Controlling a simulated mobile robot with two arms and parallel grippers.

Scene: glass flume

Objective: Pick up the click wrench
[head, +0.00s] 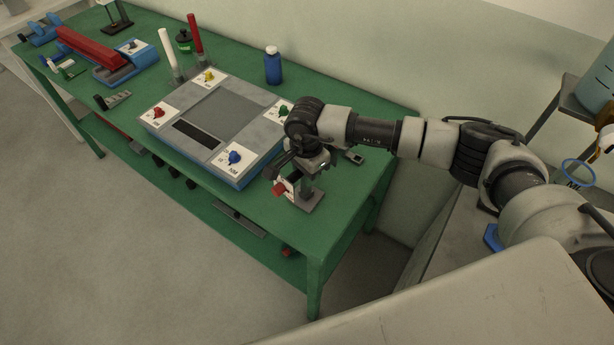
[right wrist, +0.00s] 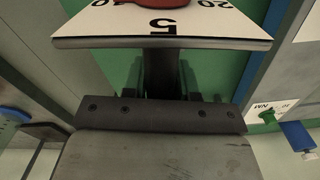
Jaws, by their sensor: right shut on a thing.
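My right gripper (head: 308,168) is over the near right corner of the green table, pointing down at a small dial stand (head: 308,200) with a red knob. In the right wrist view its dark fingers (right wrist: 161,80) are shut on the stand's dark post (right wrist: 161,60). Just beyond the fingers is the stand's white scale plate (right wrist: 235,25), marked 5 and 20, and part of its red knob (right wrist: 155,3). The gripper and wrist cover part of the stand in the head view. I cannot make out which thing is the click wrench. My left gripper is not in view.
Left of the gripper lies a large grey and blue panel (head: 172,132) with coloured knobs. A blue bottle (head: 273,66), a red and a white rod (head: 168,50), and a long red block (head: 90,45) stand farther back. The table's front edge is close to the stand.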

